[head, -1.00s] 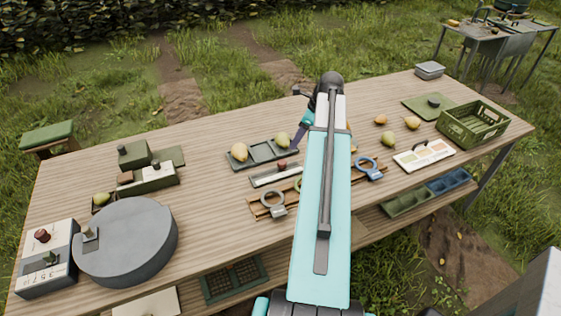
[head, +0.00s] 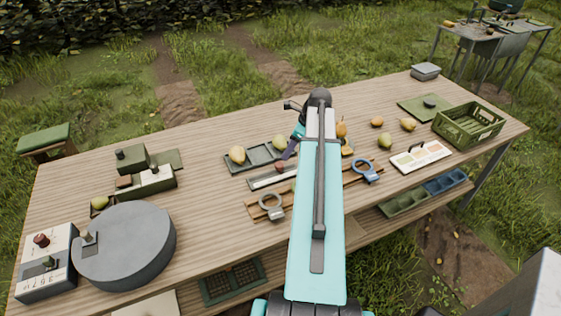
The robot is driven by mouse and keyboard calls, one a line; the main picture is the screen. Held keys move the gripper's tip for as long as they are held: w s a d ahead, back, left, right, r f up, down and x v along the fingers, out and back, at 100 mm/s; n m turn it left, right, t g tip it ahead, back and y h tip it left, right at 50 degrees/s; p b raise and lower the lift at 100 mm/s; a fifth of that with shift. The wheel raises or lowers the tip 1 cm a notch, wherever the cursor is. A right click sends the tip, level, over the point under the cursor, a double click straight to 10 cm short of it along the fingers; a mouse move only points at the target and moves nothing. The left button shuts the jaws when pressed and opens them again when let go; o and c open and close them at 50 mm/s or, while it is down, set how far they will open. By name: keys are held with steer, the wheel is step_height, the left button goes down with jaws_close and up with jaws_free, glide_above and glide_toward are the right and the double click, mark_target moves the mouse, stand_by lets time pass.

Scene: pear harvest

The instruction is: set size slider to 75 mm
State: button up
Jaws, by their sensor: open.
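The size slider appears to be the narrow grey strip (head: 264,182) with a small dark red knob (head: 280,167), lying in front of the grey tray on the table. Its markings are too small to read, so I cannot tell its setting. Its right end runs close to my arm. My gripper (head: 287,154), with a purple part showing, points down just above and beside the knob, at the tray's right end. It is open and holds nothing that I can see. The fingertips are small, and I cannot tell whether they touch the knob.
The grey tray (head: 251,166) holds two pears. A grey ring (head: 271,213) and a blue ring (head: 366,171) sit on a wooden rack. A round grey turntable (head: 130,246) and a box with digits (head: 45,262) stand left. A green crate (head: 470,124) stands right. My arm hides the middle.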

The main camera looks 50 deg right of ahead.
mark_target(279, 164)
steer(key=shift+p+x, duration=1.15)
steer(key=shift+x, duration=3.35)
jaws_close()
